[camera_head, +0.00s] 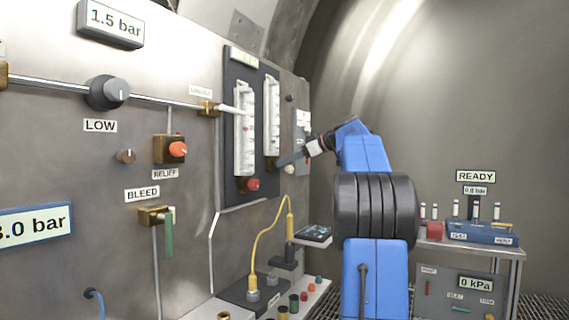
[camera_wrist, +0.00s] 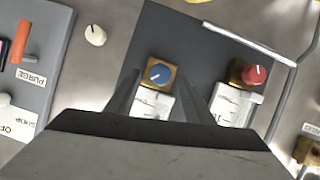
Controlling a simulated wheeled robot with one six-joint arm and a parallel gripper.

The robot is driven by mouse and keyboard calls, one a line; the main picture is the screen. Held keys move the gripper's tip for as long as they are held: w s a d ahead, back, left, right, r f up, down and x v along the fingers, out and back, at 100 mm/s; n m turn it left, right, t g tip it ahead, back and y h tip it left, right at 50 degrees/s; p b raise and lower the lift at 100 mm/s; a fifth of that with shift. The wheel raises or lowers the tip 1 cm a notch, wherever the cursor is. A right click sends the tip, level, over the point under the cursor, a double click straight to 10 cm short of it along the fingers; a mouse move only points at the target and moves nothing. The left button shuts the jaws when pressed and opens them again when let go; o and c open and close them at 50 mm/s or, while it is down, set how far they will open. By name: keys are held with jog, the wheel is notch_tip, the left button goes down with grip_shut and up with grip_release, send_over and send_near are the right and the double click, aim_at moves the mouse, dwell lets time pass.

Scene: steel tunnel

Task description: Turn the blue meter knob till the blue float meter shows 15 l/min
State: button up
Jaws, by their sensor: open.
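The blue meter knob (camera_wrist: 158,73) shows in the wrist view on a brass block, with a white pointer line on its face. My gripper (camera_wrist: 165,85) is open, with its two fingers on either side of the knob and a gap on the right. I cannot tell whether a finger touches it. The blue float meter is the white scale tube (camera_wrist: 150,104) beside the knob, partly covered by my gripper. In the head view that meter (camera_head: 271,115) is the right one of two tubes. My gripper (camera_head: 280,163) hides the blue knob there. The float reading is too small to tell.
A red knob (camera_wrist: 254,75) sits beside the blue one, under the left meter (camera_head: 244,130). A cream knob (camera_wrist: 95,35) and an orange lever (camera_wrist: 25,42) are on the other side. A metal pipe (camera_wrist: 250,40) runs by the meter board. A yellow cable (camera_head: 265,232) hangs below.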

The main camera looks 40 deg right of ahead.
jog(key=shift+x, duration=1.3)
jog(key=c, duration=1)
jog(key=shift+c, duration=0.2)
jog(key=shift+w+d+m+g+y, duration=0.15)
jog(key=shift+m+g+y, duration=0.1)
jog(key=shift+m+y, duration=0.55)
jog(key=shift+s+d+m+g+y, duration=0.1)
jog(key=shift+m+g+y, duration=0.25)
jog(key=shift+m, duration=0.75)
jog(key=o, duration=1)
